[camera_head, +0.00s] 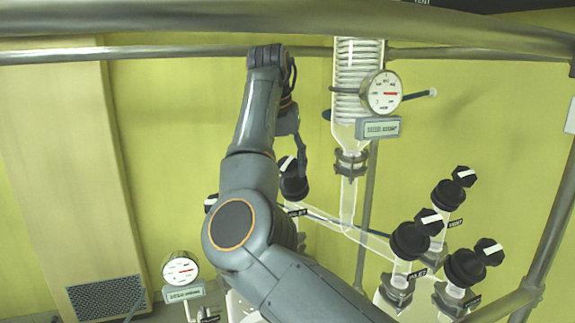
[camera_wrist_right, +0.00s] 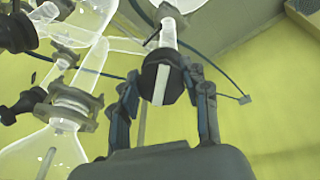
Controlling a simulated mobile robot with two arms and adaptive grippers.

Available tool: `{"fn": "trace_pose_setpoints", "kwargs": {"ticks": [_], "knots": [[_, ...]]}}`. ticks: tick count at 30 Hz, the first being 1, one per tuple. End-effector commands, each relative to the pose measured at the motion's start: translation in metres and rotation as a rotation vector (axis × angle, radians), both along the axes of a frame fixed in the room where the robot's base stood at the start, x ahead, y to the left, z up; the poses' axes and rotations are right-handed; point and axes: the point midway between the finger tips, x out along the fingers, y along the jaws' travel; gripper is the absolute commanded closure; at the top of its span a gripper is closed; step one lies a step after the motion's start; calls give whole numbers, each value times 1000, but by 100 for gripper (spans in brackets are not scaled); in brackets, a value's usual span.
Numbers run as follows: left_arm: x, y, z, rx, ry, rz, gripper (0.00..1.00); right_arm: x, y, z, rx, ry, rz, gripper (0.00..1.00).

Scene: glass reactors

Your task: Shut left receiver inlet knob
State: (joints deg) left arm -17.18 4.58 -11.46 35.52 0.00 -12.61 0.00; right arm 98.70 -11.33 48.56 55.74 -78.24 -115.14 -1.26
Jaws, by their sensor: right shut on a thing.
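The left inlet knob (camera_head: 293,185) is black with a white bar on its cap. It sits on a glass valve left of the vertical glass tube in the head view, and its label is too small to read surely. In the right wrist view the knob (camera_wrist_right: 155,82) is between the two fingers, its white bar running roughly along the finger direction. My right gripper (camera_head: 300,158) reaches it from above, and the wrist view shows the gripper (camera_wrist_right: 163,84) closed around its cap. My arm hides part of the valve and the glass below. My left gripper is not in view.
Several other black knobs stand at the right, including a vent knob (camera_head: 448,194) and another valve knob (camera_head: 410,240). A coil condenser (camera_head: 358,85) with a round gauge (camera_head: 381,92) hangs above. A metal rail (camera_head: 480,32) crosses the top. A second gauge (camera_head: 181,268) is at lower left.

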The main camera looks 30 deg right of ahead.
Motion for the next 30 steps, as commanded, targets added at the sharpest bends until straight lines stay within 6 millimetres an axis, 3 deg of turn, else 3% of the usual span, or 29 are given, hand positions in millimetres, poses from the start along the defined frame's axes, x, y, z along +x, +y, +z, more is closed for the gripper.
{"fn": "trace_pose_setpoints", "kwargs": {"ticks": [15,30], "knots": [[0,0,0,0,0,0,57,1,1,-2,138,-186,-374,86],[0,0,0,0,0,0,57,1,2,-2,191,-260,-522,86]]}}
